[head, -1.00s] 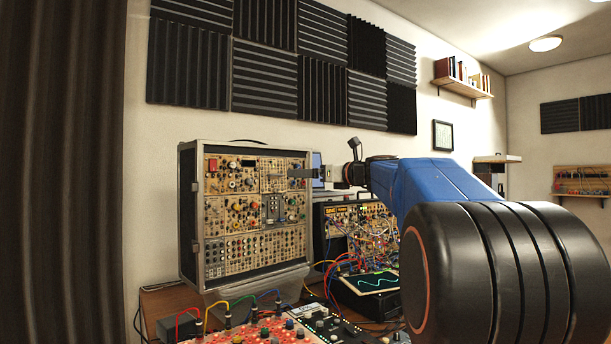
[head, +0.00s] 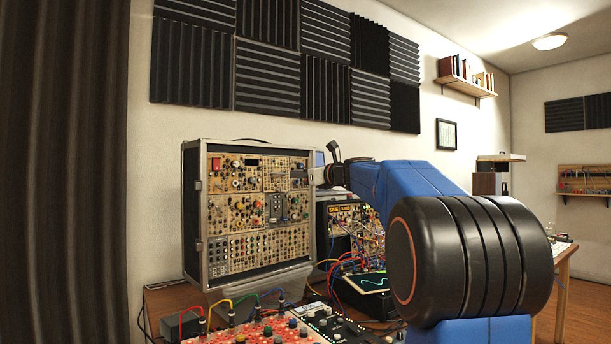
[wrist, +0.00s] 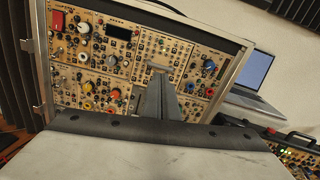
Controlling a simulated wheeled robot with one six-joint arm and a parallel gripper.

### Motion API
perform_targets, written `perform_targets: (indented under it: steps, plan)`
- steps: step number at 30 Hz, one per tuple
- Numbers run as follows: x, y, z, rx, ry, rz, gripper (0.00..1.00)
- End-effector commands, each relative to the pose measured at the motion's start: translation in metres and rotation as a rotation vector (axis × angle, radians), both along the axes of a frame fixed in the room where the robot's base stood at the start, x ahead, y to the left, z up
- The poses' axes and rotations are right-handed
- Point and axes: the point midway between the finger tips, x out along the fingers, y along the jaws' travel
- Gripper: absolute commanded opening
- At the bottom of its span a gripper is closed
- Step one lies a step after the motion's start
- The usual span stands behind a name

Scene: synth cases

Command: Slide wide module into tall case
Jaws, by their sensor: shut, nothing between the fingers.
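The tall case (head: 188,222) stands upright at left centre in the head view, its front filled with tan panels of knobs and jacks. It also fills much of the wrist view (wrist: 40,62). My gripper (wrist: 158,72) is shut and empty in the wrist view, its fingers pointing at the case front and covering part of the panels. Whether the fingertips touch a panel cannot be told. In the head view the fingers are not clear; my wrist is beside the case's right edge. I cannot tell which panel is the wide module.
A smaller rack with coloured patch cables (head: 345,222) stands right of the case. A red board with knobs (head: 262,332) lies in front, with cables arching behind it. A laptop (wrist: 250,75) is right of the case in the wrist view.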

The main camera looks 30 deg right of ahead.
Motion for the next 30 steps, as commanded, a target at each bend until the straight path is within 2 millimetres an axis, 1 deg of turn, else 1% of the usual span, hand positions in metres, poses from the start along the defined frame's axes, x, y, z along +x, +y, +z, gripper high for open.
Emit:
perform_targets:
  steps: [5, 13, 18, 22, 30]
  plan:
    - [0.012, 0.001, -0.001, 0.001, 0.001, 0.000, 0.00]
    - [0.040, 0.006, -0.001, 0.002, 0.001, 0.001, 0.00]
    - [0.052, 0.009, 0.000, 0.001, 0.000, 0.001, 0.00]
    - [0.055, 0.010, -0.001, 0.001, 0.001, 0.000, 0.00]
    - [0.055, 0.009, 0.000, 0.001, 0.000, 0.000, 0.00]
